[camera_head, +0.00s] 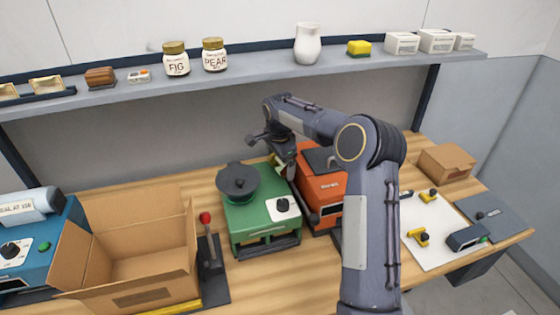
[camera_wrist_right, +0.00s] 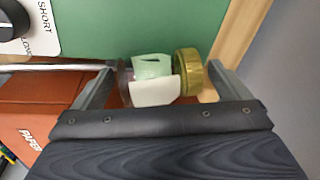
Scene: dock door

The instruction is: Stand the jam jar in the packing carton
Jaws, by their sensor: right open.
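A jar with a gold lid (camera_wrist_right: 188,72) and a white and pale green label (camera_wrist_right: 154,85) lies on its side in the right wrist view, beside the green machine. In the head view the arm and gripper mostly hide this spot. The open, seemingly empty packing carton (camera_head: 140,215) stands at the front left. My left gripper is not in view.
The green machine (camera_head: 262,215) with a dark round top and the orange machine (camera_head: 322,188) flank the gripper. A red-knobbed lever (camera_head: 207,240) stands beside the carton. Fig (camera_head: 176,62) and pear (camera_head: 214,58) jars stand on the shelf (camera_head: 265,77) above.

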